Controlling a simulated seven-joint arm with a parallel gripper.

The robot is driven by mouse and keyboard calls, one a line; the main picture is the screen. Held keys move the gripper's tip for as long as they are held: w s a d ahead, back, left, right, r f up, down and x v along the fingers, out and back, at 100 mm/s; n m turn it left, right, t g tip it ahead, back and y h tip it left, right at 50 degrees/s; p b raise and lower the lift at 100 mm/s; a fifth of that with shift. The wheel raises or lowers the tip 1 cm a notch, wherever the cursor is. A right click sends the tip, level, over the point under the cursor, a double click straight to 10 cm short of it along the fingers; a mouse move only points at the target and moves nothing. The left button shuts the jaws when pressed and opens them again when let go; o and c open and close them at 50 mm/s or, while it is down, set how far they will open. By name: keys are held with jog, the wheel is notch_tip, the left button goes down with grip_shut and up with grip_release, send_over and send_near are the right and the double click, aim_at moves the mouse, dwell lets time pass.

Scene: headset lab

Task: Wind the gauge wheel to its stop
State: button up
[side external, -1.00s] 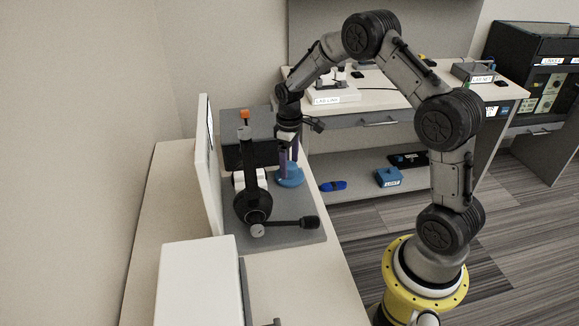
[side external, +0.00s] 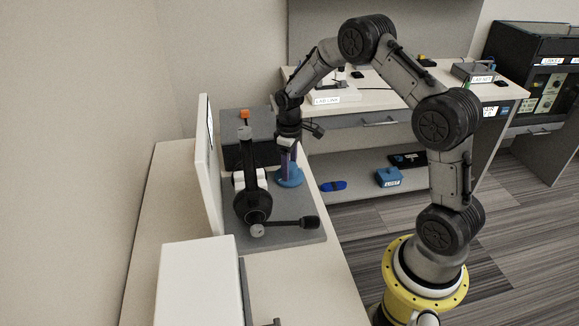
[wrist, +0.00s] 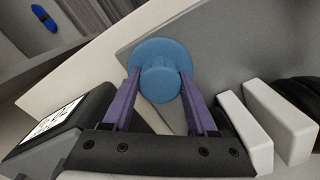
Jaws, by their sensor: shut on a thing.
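The gauge wheel is a blue disc (side external: 290,178) with a raised round hub, low at the right edge of the grey base plate (side external: 306,238). In the wrist view the wheel (wrist: 160,48) lies straight ahead, with its hub between my purple fingers. My gripper (side external: 289,165) points down over the wheel. In the wrist view my gripper (wrist: 160,80) is shut on the hub, one finger on each side. No mark showing the wheel's angle or its stop can be made out.
A black headset (side external: 253,203) with a boom microphone stands left of the wheel. White blocks (wrist: 279,121) sit close beside my fingers. A dark box (side external: 250,153) and an orange-topped post (side external: 244,115) are behind. A white panel (side external: 208,165) stands at the left.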

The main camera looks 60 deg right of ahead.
jog(key=shift+m, duration=3)
jog(key=o, duration=1.4)
notch_tip(320, 180, up, 14)
jog(key=shift+f, duration=0.1)
